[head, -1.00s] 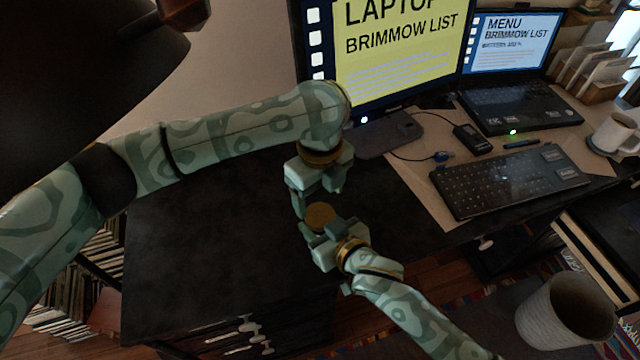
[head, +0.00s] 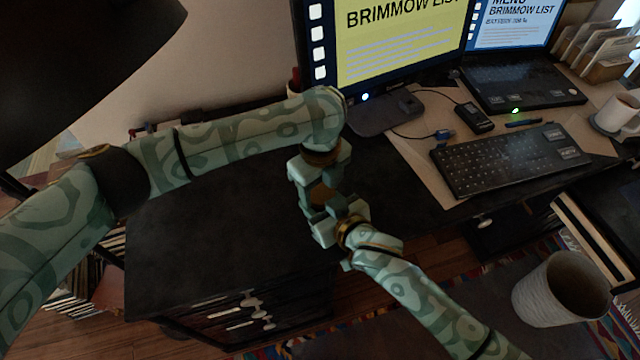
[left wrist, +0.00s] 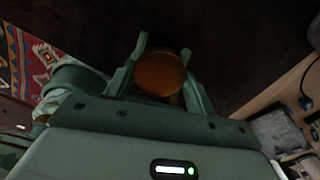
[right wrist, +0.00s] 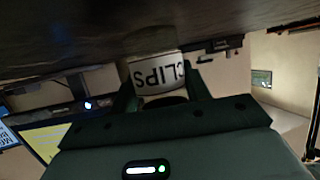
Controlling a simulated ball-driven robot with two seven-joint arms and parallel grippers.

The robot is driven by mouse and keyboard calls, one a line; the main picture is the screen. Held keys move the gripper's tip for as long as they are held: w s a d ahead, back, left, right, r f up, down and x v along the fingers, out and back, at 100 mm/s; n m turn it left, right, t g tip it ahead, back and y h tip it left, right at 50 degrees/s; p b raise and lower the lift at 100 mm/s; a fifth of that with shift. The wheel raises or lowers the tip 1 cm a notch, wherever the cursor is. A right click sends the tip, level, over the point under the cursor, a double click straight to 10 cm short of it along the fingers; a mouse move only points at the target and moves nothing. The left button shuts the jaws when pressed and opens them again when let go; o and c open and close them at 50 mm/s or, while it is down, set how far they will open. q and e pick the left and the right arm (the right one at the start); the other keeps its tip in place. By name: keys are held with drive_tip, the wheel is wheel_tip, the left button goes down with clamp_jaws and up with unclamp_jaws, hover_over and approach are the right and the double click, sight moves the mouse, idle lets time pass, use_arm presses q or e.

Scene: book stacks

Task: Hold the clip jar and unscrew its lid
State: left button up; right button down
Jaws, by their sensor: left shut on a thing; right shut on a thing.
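The clip jar shows in the right wrist view as a white body (right wrist: 155,75) with "CLIPS" on it, appearing upside down there. My right gripper (head: 322,215) is shut on the jar's body from the front. The round orange-brown lid (left wrist: 160,73) sits between the fingers of my left gripper (left wrist: 162,68) in the left wrist view. The lid (head: 321,193) also shows in the head view, between the two grippers. My left gripper is shut on the lid from above. The jar's body is mostly hidden by my right gripper in the head view.
The dark desk top (head: 215,235) is clear to the left. A keyboard (head: 510,168), a laptop (head: 520,85), a large monitor (head: 400,40) and a white mug (head: 615,115) stand to the right. A pale bin (head: 562,290) is at the lower right.

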use_arm(q)
drive_tip(key=n, duration=0.6)
drive_tip(key=shift+n, duration=0.3)
drive_tip(key=o, duration=1.1)
